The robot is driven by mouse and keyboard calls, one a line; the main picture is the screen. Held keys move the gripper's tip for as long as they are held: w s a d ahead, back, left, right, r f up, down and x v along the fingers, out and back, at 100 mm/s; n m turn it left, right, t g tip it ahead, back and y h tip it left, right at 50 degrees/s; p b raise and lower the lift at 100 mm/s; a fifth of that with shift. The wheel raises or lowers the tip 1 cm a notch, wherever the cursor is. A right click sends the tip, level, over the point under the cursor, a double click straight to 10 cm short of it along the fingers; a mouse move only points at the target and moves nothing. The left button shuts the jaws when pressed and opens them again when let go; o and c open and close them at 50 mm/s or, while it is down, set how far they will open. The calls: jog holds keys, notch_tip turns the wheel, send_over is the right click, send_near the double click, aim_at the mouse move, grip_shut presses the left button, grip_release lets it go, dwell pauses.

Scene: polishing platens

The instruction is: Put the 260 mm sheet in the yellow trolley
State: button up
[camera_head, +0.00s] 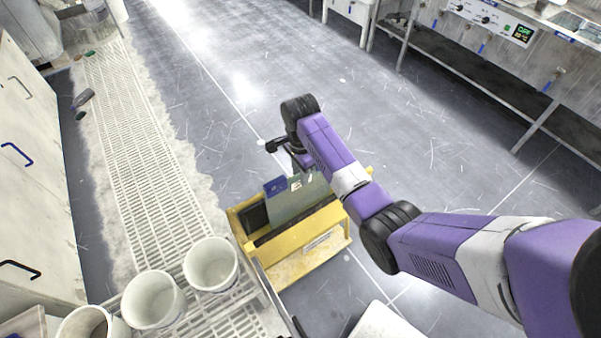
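The yellow trolley (296,268) stands on the floor in the middle of the picture, with a slotted upper part and a lower shelf. A grey-green sheet (292,204) stands upright at the trolley's top, its lower part behind the front yellow rail. A blue patch (275,187) shows at its upper left; its size marking is not readable. My gripper (302,172) is at the sheet's upper edge, partly hidden by my purple arm. I cannot tell whether its fingers are closed on the sheet, or whether the sheet rests on the trolley floor.
White cabinets (35,180) line the left edge. A metal bench (480,70) with controls runs along the upper right. Open grey floor lies behind the trolley.

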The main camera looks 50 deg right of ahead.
notch_tip(320, 180, up, 12)
jog(key=p, duration=0.2)
jog(key=shift+r, duration=0.15)
dwell(0.8)
